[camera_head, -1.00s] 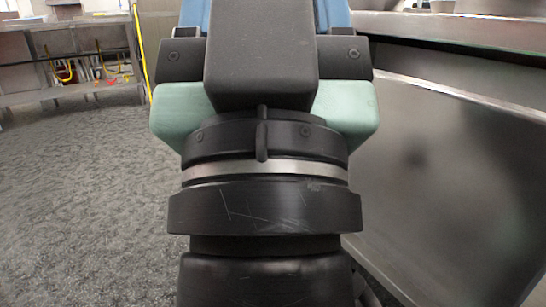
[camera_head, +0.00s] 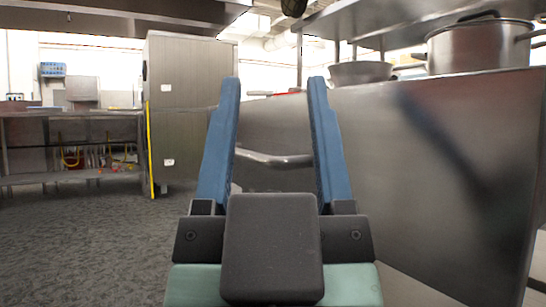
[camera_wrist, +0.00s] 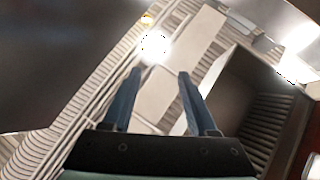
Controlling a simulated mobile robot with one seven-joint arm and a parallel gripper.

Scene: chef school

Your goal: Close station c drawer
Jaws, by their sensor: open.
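My gripper (camera_head: 273,82) is open, its two blue fingers standing upright and well apart in the head view. A grey steel front (camera_head: 272,125) with a horizontal bar handle (camera_head: 275,159) shows between the fingers; it looks like a drawer, but I cannot tell whether it is station c's or how far it is out. The fingers hide its sides. I see no contact with the handle. The wrist view also shows my open gripper (camera_wrist: 160,74), empty, against slatted panels and a bright lamp; no drawer can be made out there.
A large steel panel (camera_head: 440,180) fills the right side close by. A pot (camera_head: 480,48) and a bowl (camera_head: 361,72) stand above it. A steel cabinet (camera_head: 188,105) and a work table (camera_head: 75,118) stand at the back left. The carpet (camera_head: 85,240) at left is clear.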

